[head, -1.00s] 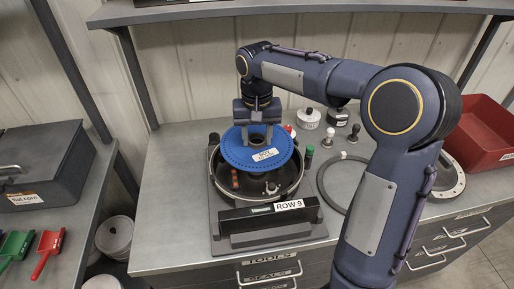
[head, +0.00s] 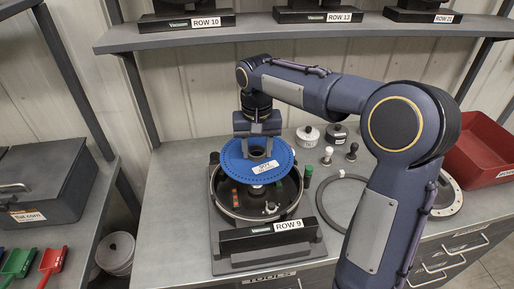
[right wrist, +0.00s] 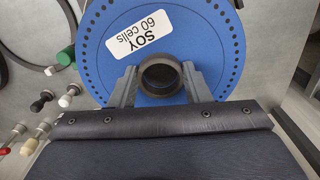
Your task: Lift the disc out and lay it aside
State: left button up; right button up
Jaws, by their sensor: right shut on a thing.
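The blue seed disc (head: 238,172), labelled "SOY 60 cells", hangs roughly level above the round black meter housing (head: 222,212). My right gripper (head: 258,152) points down and is shut on the disc's raised dark central hub. In the right wrist view its two fingers (right wrist: 160,75) lie on either side of the hub ring, with the blue disc (right wrist: 100,75) around it. A gap shows the open housing interior under the disc's front edge. The disc covers the rear of the housing. My left gripper is not in view.
The housing stands on a base with a "ROW 9" bar (head: 265,235). To its right are a dark ring (head: 322,205), small knobs (head: 328,156), lidded pots (head: 307,137) and a red bin (head: 485,145). The bench left of the housing (head: 178,205) is clear. A shelf (head: 300,30) spans behind.

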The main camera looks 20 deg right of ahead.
notch_tip(320, 180, up, 5)
jog(key=p, duration=0.4)
jog(key=shift+f, duration=0.2)
jog(key=shift+f, duration=0.1)
dwell(0.5)
